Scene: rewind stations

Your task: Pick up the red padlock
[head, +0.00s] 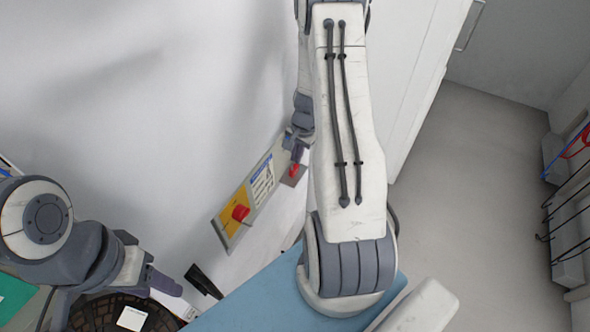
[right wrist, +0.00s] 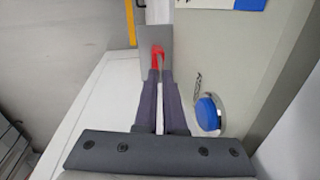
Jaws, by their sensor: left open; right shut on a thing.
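The red padlock (head: 294,170) is small and sits against a grey plate at the upper end of the wall panel. My right gripper (head: 298,150) reaches down to it from above, partly hidden by my own arm. In the right wrist view, the two long fingers of my right gripper (right wrist: 160,78) are close together, with the red padlock (right wrist: 157,53) at their tips. They are shut on it, and it still lies in front of the grey plate (right wrist: 154,38). My left gripper (head: 150,265) is open and empty at the lower left, well away from the padlock.
The wall panel carries a red knob (head: 240,212) on a yellow plate and a printed label (head: 262,182). A blue round button (right wrist: 207,113) is right of the fingers in the wrist view. A blue surface (head: 250,300) lies below. The grey floor (head: 470,190) at right is clear.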

